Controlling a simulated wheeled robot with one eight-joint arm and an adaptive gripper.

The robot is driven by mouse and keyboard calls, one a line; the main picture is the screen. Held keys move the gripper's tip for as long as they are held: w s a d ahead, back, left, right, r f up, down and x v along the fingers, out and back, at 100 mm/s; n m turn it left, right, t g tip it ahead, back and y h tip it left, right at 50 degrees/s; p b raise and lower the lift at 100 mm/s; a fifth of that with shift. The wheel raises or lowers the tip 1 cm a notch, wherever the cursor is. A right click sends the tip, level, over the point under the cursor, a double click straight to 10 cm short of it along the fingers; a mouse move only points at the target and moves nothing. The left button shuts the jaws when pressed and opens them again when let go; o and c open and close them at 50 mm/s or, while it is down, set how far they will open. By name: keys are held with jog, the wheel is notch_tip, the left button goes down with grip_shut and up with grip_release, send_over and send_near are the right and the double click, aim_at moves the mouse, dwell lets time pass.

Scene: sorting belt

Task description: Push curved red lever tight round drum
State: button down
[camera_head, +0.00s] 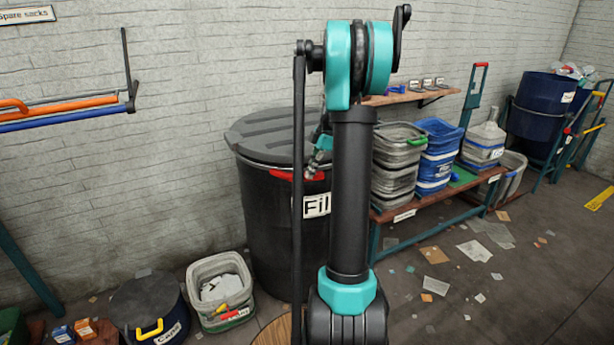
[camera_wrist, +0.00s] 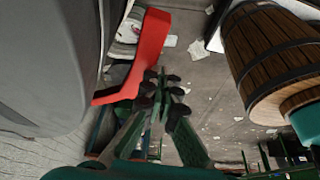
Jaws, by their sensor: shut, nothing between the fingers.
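The black drum (camera_head: 265,225) stands against the wall with a grey ribbed lid (camera_head: 285,132) and a label starting "Fil". The red lever (camera_head: 284,174) sits at its upper front, just below the lid rim; my arm hides part of that area. In the wrist view, the bent red lever (camera_wrist: 148,52) has one end at the drum's edge and its longer part angled away from the drum's side. My gripper (camera_wrist: 160,95) is shut and empty, its fingertips close beside the lever. I cannot tell if they touch it. In the head view my gripper (camera_head: 318,163) is partly hidden by my arm.
A wooden barrel (camera_wrist: 275,60) stands to the right in the wrist view. A bench (camera_head: 440,205) with stacked grey and blue crates is right of the drum. A grey bin (camera_head: 220,265) and a small dark drum (camera_head: 148,300) stand lower left. Paper scraps litter the floor.

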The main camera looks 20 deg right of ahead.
jog(key=shift+w+d+n, duration=0.4)
jog(key=shift+w, duration=0.05)
dwell(0.3)
